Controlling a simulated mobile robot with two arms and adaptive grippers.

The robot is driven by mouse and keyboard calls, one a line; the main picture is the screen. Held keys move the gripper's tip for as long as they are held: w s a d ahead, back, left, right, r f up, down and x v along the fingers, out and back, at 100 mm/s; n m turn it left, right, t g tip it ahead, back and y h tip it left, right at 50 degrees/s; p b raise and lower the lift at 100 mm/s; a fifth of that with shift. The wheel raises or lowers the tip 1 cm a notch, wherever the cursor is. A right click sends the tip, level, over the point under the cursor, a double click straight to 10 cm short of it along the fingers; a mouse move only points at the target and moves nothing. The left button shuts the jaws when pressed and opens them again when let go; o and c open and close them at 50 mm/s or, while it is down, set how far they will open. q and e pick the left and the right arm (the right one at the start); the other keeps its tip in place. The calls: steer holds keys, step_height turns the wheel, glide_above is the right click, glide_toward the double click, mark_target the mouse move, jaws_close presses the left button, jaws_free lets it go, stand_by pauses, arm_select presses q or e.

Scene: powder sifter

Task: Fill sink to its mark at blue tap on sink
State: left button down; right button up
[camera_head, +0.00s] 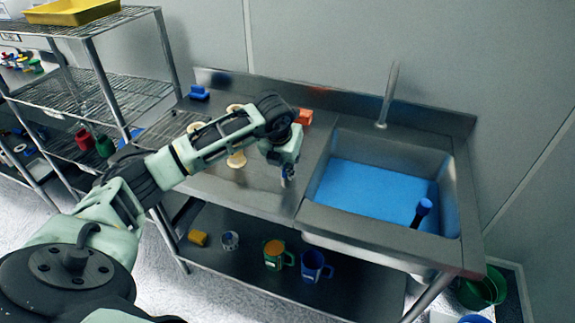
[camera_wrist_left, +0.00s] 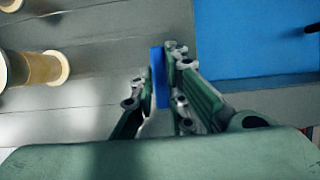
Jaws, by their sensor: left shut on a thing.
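The steel sink (camera_head: 325,212) is on the right of the counter, with a flat blue surface (camera_head: 370,193) inside that looks like liquid. A dark blue upright piece (camera_head: 422,210) sticks up in its front right part. A grey spout (camera_head: 388,95) rises at the sink's back edge. I cannot make out a mark. My left gripper (camera_head: 287,180) is at the counter just left of the sink. In the left wrist view, its fingers (camera_wrist_left: 160,95) are shut on a narrow blue piece (camera_wrist_left: 157,75), probably the blue tap's handle. Its lower part is hidden by the fingers. My right gripper is not in view.
Wooden spools (camera_head: 237,158) stand on the counter left of my gripper, with an orange block (camera_head: 304,117) and a blue piece (camera_head: 199,93) behind. A lower shelf holds a green mug (camera_head: 274,255) and a blue mug (camera_head: 313,265). Wire racks (camera_head: 120,95) stand at left.

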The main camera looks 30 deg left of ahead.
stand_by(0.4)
arm_select(q)
steer(key=c, duration=1.7)
jaws_free()
steer(key=shift+c, duration=0.2)
steer(key=v, duration=1.2)
steer(key=shift+s, duration=0.1)
